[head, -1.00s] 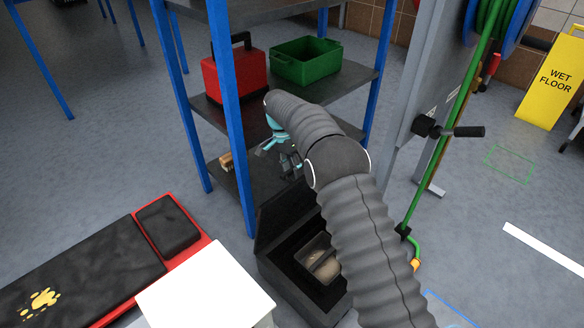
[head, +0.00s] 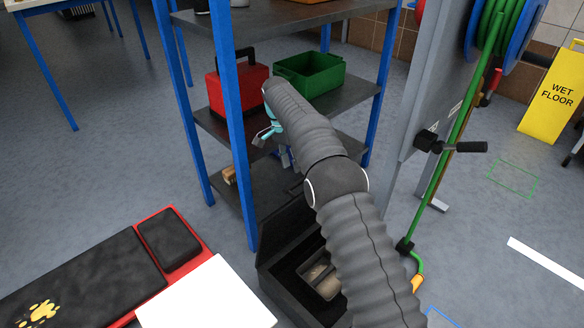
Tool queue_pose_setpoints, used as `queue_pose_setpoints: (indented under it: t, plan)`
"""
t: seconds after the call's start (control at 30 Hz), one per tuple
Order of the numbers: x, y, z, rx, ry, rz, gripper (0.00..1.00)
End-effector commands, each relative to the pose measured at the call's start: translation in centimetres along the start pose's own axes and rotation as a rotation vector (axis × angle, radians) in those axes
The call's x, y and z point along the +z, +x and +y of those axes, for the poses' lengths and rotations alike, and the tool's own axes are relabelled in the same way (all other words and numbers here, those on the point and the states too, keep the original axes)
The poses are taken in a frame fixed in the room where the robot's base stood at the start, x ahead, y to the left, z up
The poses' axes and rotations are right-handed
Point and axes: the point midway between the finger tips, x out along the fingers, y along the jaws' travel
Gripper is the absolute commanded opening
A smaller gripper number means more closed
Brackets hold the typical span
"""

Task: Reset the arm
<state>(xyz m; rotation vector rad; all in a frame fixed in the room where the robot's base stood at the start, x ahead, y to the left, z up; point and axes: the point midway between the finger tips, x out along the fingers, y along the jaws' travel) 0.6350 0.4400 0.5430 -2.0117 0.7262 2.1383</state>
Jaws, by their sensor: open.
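My gripper (head: 268,134) is at the end of my grey ribbed arm, in front of the blue-framed shelf unit (head: 236,140), near its middle shelf. Its light-blue fingers show to the left of the arm; they are open and I see nothing between them. My arm hides part of the gripper and part of the shelves behind it.
A red toolbox (head: 237,88) and a green bin (head: 310,76) stand on the middle shelf. An open black box (head: 285,275) lies below my arm. A red and black creeper (head: 165,240) is at left. A yellow wet-floor sign (head: 550,95) stands at right.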

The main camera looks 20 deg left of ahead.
Motion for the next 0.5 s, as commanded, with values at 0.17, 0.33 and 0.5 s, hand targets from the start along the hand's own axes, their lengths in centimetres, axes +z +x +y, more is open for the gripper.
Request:
queue_pose_setpoints:
  t: [0.17, 0.33, 0.5]
  plan:
    - [0.01, -0.03, 0.00, 0.000, 0.000, 0.000, 0.45]
    - [0.00, -0.03, 0.00, 0.000, 0.000, 0.000, 0.45]
    - [-0.21, -0.38, 0.29, -0.004, -0.001, 0.001, 0.45]
